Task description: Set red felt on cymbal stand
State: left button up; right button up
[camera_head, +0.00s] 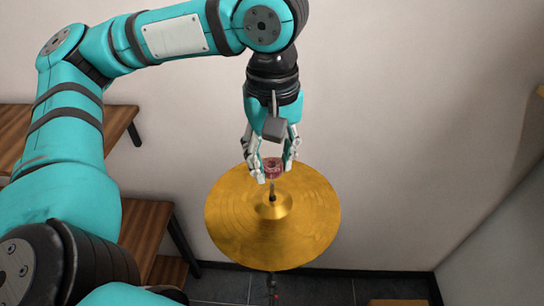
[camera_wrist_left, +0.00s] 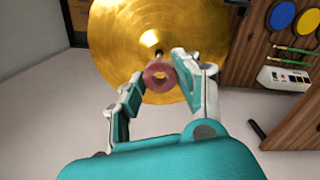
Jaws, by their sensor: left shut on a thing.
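The red felt (camera_head: 272,165) is a small ring with a hole in its middle. My left gripper (camera_head: 274,175) is shut on it and holds it above the gold cymbal (camera_head: 240,222). In the left wrist view the felt (camera_wrist_left: 158,76) sits between the fingertips of my left gripper (camera_wrist_left: 155,80), with the cymbal (camera_wrist_left: 120,35) behind it. The tip of the cymbal stand (camera_head: 272,190) sticks up through the cymbal's centre dome, just below the felt in the head view. The felt appears apart from the tip. My right gripper is not in view.
Wooden tables (camera_head: 145,225) stand at the left. The wall lies behind the cymbal.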

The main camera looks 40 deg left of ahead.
aim_at(272, 182)
pick_arm(q)
jog(key=shift+f, duration=0.45)
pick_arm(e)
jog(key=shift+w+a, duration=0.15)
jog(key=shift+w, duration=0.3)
pick_arm(q)
jog(key=shift+f, duration=0.9)
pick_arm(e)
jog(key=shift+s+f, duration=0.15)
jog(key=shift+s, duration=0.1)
pick_arm(q)
jog(key=shift+f, duration=0.55)
jog(key=shift+f+b, duration=0.3)
jog(key=shift+f, duration=1.15)
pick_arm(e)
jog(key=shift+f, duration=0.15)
pick_arm(q)
jog(key=o, duration=0.7)
